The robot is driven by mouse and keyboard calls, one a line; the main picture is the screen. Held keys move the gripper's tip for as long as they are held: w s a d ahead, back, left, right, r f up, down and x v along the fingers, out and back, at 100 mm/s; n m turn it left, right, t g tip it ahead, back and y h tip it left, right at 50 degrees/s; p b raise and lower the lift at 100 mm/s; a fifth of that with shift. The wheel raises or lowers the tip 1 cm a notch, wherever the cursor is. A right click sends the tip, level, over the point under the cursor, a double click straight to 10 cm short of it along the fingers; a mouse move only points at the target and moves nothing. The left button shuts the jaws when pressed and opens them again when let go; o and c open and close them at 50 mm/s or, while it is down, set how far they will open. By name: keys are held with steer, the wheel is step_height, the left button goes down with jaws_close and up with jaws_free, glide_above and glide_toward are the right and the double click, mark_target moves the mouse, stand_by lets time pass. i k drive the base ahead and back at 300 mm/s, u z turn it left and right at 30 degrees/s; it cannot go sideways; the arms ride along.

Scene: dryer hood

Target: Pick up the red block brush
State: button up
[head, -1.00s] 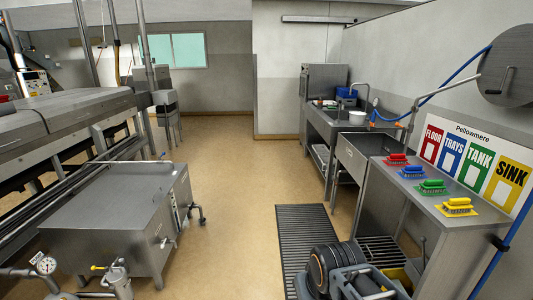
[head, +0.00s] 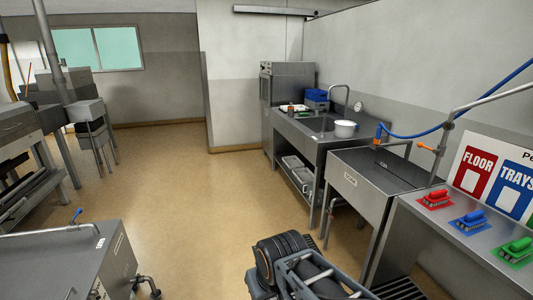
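The red block brush (head: 436,197) lies on a red mat on the steel bench at the right in the head view. It is the farthest brush in the row and sits below the red FLOOR sign (head: 477,172). My folded arm shows at the bottom centre, apart from the bench and left of the brush. The fingers of my gripper cannot be made out, so its state does not show.
A blue brush (head: 470,220) and a green brush (head: 516,248) lie nearer on the same bench (head: 430,220). A steel sink (head: 366,168) stands beyond it, with a hose tap (head: 432,146) between. A steel cabinet (head: 75,262) is at lower left. The floor (head: 190,200) between is clear.

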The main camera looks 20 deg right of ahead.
mark_target(435, 198)
steer(key=z, duration=0.35)
steer(key=i, duration=1.7)
steer(key=z, duration=1.8)
steer(key=i, duration=1.2)
steer(key=z, duration=0.85)
